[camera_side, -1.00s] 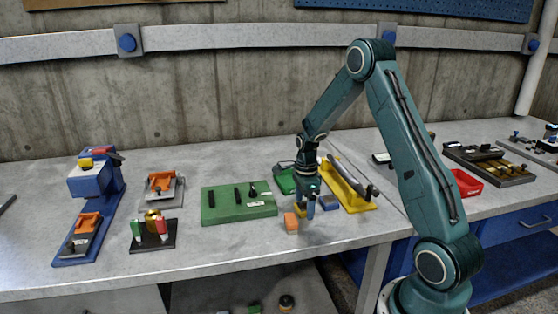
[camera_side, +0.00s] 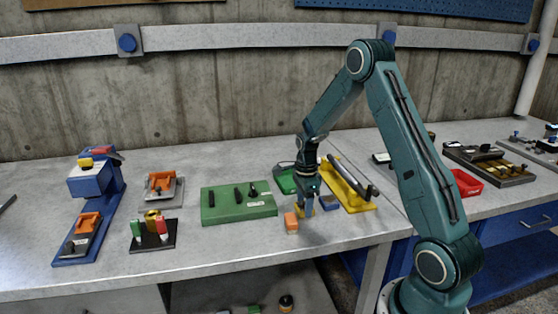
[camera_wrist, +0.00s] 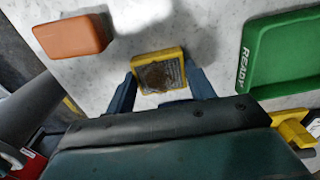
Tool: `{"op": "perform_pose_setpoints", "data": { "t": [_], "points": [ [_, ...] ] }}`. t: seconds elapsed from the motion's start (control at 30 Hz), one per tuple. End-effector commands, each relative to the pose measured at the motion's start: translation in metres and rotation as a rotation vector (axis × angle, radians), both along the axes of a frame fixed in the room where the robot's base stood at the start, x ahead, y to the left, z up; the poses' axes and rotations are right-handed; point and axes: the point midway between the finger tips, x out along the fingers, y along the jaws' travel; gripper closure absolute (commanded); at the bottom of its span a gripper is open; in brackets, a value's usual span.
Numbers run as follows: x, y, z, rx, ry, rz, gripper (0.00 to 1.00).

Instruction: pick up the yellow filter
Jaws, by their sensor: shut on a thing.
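The yellow filter (camera_wrist: 160,73) is a small yellow-framed block with a dark brownish mesh face. In the wrist view it sits between the two blue fingers of my gripper (camera_wrist: 160,95), which are shut on it. In the side view the yellow filter (camera_side: 302,213) shows partly below my gripper (camera_side: 306,206), low over the bench. The fingers hide part of it there. I cannot tell whether it still touches the bench.
An orange block (camera_side: 291,222) stands just left of the filter; it also shows in the wrist view (camera_wrist: 72,36). A green tray (camera_wrist: 250,75) marked READY is close by. A green board (camera_side: 212,209) lies left.

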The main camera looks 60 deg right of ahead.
Motion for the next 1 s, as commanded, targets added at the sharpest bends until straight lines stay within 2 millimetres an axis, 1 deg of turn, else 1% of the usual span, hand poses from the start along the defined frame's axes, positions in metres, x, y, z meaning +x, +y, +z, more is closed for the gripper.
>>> {"op": "perform_pose_setpoints", "data": {
  "t": [0.17, 0.27, 0.47, 0.67, 1.0],
  "points": [
    [0.0, 0.0, 0.003, -0.001, -0.001, 0.0, 0.7],
    [0.001, 0.0, 0.008, -0.002, -0.002, 0.0, 0.7],
    [0.001, 0.0, 0.03, -0.001, -0.003, 0.0, 0.7],
    [0.001, -0.001, 0.067, -0.003, -0.005, 0.0, 0.7],
    [0.001, -0.001, 0.141, -0.003, -0.005, 0.0, 0.7]
  ]
}}
